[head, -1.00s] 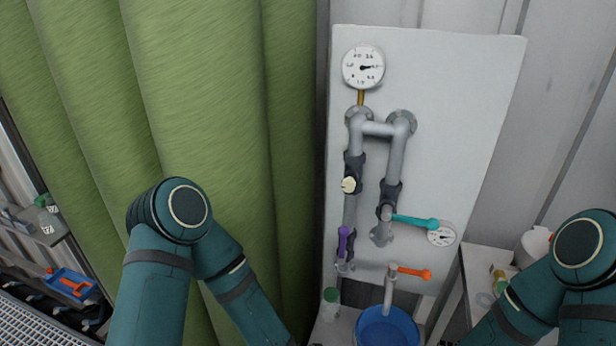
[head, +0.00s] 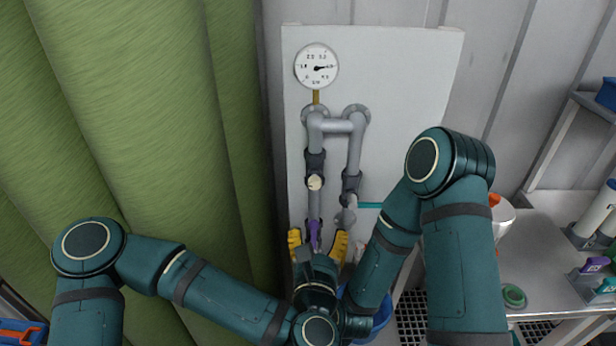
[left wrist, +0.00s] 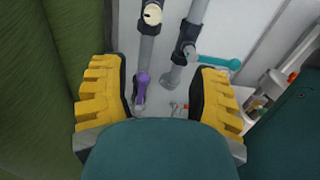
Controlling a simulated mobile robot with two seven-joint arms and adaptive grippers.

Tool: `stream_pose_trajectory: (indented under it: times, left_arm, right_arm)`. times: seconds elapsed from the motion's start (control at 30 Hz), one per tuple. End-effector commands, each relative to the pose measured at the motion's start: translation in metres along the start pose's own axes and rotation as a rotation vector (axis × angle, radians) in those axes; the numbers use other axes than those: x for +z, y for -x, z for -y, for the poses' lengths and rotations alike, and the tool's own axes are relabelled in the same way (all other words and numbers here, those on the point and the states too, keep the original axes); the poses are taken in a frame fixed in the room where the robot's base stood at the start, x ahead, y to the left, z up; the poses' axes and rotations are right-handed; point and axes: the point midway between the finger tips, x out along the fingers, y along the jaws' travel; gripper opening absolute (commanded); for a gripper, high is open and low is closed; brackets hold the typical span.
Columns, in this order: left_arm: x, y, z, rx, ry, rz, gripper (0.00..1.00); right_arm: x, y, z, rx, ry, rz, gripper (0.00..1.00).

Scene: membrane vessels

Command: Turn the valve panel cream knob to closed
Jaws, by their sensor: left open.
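The valve panel (head: 410,110) is a pale upright board with grey pipes. Its cream knob (head: 315,182) is a small round knob on a dark valve body on the left pipe. In the left wrist view the cream knob (left wrist: 152,13) shows at the top, beyond the fingers. My left gripper (head: 317,243) has its yellow fingers spread wide below the knob, near the purple handle. The left wrist view also shows the open fingers (left wrist: 160,85) with nothing held between them. My right arm reaches toward the middle, but its gripper is hidden.
A purple lever (left wrist: 142,86) lies lower on the same pipe as the knob. A teal lever (left wrist: 220,61) sticks out rightward from the other pipe. A gauge (head: 317,66) is at the top. A blue bucket (head: 381,318) is below, partly hidden by my arms.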

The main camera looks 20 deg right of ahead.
Motion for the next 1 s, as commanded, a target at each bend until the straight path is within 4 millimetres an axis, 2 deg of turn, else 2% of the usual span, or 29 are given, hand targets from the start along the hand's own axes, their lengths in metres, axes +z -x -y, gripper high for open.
stream_pose_trajectory:
  times: [0.1,0.27,0.37,0.8,1.0]
  left_arm:
    - [0.015,0.002,-0.004,0.044,0.114,0.017,0.61]
    - [0.018,-0.007,-0.006,0.058,0.143,0.024,0.61]
    - [0.018,-0.021,-0.007,0.058,0.140,0.024,0.61]
    - [0.020,-0.105,-0.011,0.055,0.137,0.024,0.61]
    - [0.020,-0.128,-0.012,0.052,0.137,0.023,0.61]
  right_arm:
    - [-0.001,0.003,0.002,0.000,0.001,0.000,0.47]
    - [-0.001,0.004,0.002,0.000,0.000,0.000,0.47]
    - [-0.001,0.005,0.002,0.000,0.001,0.000,0.47]
    - [-0.001,0.012,0.004,-0.002,0.001,0.000,0.47]
    - [-0.002,0.014,0.005,-0.002,0.001,0.000,0.47]
